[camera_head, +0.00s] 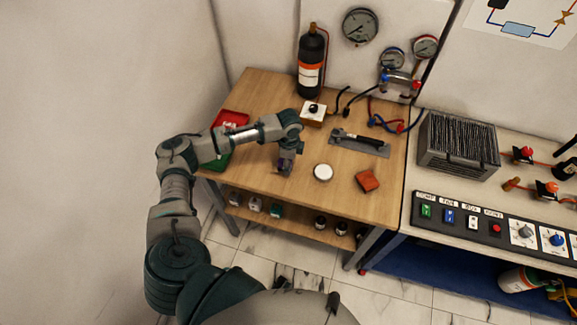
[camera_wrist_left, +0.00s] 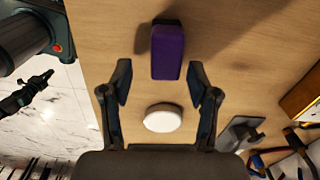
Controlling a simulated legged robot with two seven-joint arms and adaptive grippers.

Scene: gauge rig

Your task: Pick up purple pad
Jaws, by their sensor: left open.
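The purple pad (camera_wrist_left: 168,52) lies on the wooden table in the left wrist view, at top centre, just beyond my fingertips. In the head view it is mostly hidden by my gripper, and I cannot mark it out clearly. My left gripper (camera_wrist_left: 160,80) is open and empty, its two fingers spread either side of the pad's line. In the head view my left gripper (camera_head: 285,166) points down over the table near its front edge. The fingers do not appear to touch the pad. My right gripper is not in view.
A white round disc (camera_head: 323,172) lies right of the gripper, with a red block (camera_head: 367,180) further right. A dark tool on a grey mat (camera_head: 360,144) lies behind. A red tray (camera_head: 231,120) and a green tray sit left, partly behind my arm. A black bottle (camera_head: 312,62) stands at the back.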

